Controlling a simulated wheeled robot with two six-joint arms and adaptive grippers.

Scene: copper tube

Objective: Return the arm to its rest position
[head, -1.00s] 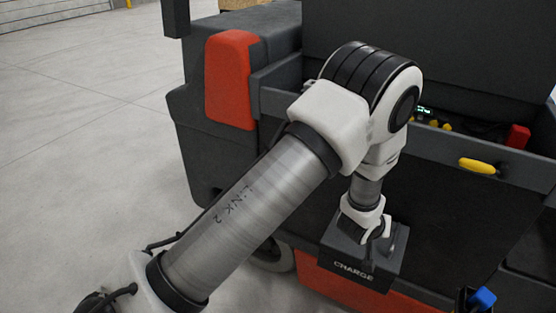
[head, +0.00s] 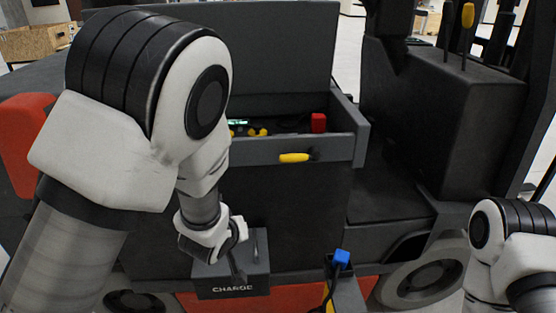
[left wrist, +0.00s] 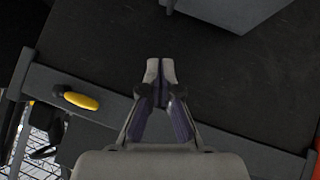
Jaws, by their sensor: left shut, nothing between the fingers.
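My left arm (head: 130,150) comes in from the left of the head view and is bent at the elbow, its forearm hanging down. My left gripper (head: 240,275) is small there, in front of the dark grey box marked CHARGE (head: 232,291); I cannot tell whether it touches the box. In the left wrist view my left gripper (left wrist: 160,70) has its fingertips together with nothing between them. Of my right arm (head: 510,255), only part shows at the lower right; its gripper is out of view.
A dark vehicle stands ahead, with an open compartment holding a red item (head: 319,122). A yellow handle (head: 294,158) is on the compartment's front; it also shows in the left wrist view (left wrist: 81,101). A blue plug (head: 342,257) is at lower centre. A wheel (head: 425,275) is at right.

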